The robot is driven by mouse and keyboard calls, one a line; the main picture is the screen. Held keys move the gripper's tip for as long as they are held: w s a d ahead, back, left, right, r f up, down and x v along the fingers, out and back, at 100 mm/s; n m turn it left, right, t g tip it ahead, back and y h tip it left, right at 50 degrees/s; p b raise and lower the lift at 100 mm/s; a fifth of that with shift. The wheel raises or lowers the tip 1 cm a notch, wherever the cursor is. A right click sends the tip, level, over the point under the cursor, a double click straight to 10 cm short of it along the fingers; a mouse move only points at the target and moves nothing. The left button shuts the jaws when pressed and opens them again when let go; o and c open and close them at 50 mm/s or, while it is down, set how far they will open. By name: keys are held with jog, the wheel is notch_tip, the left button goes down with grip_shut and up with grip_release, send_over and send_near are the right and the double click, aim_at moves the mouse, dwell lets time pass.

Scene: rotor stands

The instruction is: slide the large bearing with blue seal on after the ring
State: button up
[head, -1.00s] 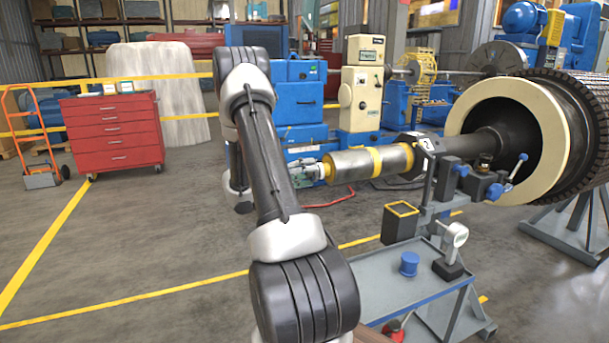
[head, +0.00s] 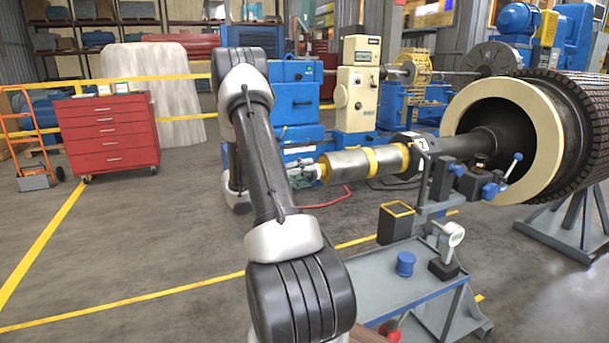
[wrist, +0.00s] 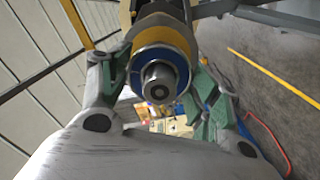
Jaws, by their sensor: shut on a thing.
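The large bearing with blue seal (wrist: 141,66) is between my gripper's green-padded fingers in the wrist view. My gripper (wrist: 160,88) is shut on it. The bearing sits around the shaft's end, and the shaft's narrow stub (wrist: 160,82) pokes out through its bore. In the head view my gripper (head: 304,172) is at the left end of the thick steel shaft (head: 348,166), which has yellow bands. The bearing is too small and covered to make out there. The ring cannot be told clearly from the bands, and the space behind the bearing is hidden.
A bench stand (head: 440,195) stands under the shaft. Its grey trolley top (head: 375,290) carries a blue cup (head: 405,263), a dial gauge (head: 449,243) and a yellow-rimmed box (head: 396,222). The large rotor (head: 570,120) is at right. Floor to the left is clear up to the red cabinet (head: 108,135).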

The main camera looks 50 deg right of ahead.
jog(key=o, duration=1)
jog(key=shift+o, duration=0.5)
jog(key=shift+o, duration=1)
jog(key=v, duration=0.9)
jog(key=shift+r, duration=0.1)
